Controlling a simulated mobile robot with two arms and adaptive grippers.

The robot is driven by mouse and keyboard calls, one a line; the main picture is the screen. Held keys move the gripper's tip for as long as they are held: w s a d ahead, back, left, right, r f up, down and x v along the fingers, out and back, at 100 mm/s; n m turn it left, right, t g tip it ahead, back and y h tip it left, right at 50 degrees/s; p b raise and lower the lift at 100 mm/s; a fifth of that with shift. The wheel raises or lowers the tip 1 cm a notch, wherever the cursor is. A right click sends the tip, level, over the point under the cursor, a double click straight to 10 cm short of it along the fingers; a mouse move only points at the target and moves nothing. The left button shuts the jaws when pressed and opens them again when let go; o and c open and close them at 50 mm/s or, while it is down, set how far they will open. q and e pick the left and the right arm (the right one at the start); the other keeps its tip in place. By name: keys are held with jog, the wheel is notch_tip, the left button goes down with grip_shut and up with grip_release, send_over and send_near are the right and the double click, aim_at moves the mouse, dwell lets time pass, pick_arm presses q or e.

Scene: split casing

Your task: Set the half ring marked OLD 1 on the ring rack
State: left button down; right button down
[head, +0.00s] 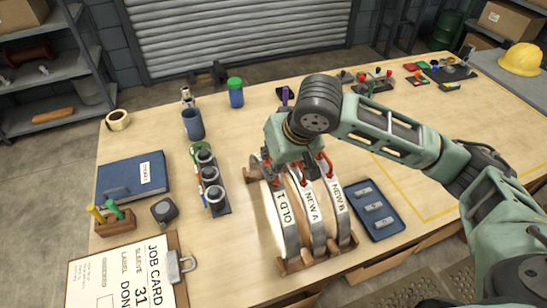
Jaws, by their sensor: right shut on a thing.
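The pale metal half ring marked OLD 1 (283,213) stands arched at the left side of the wooden ring rack (318,259). Its lower front end is at the rack's front bar; I cannot tell whether it bears on it. The half rings NEW A (313,215) and NEW B (340,206) stand to its right on the rack. My right gripper (292,172) comes down over the tops of the rings and is shut on OLD 1, as far as I can tell; its fingers hide part of the ring tops. My left gripper is out of view.
A dark blue tray (392,222) with small plates lies close right of the rack. A black holder with several rings (214,194) stands to the left.

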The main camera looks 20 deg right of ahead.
jog(key=shift+w+f, duration=0.15)
jog(key=shift+f, duration=0.5)
dwell(1.1)
jog(key=shift+p, duration=0.45)
dwell(0.6)
jog(key=shift+a+f, duration=0.1)
jog(key=shift+f, duration=0.3)
dwell(0.9)
jog(key=shift+f+p, duration=0.25)
jog(key=shift+p, duration=0.35)
dwell(0.4)
jog(key=c, duration=1.8)
grip_release()
jog(key=shift+s, duration=0.25)
jog(key=shift+s+f, duration=0.1)
jog(key=shift+f, duration=0.4)
jog(key=shift+r, duration=0.2)
jog(key=v, duration=1.2)
jog(key=shift+r, duration=0.2)
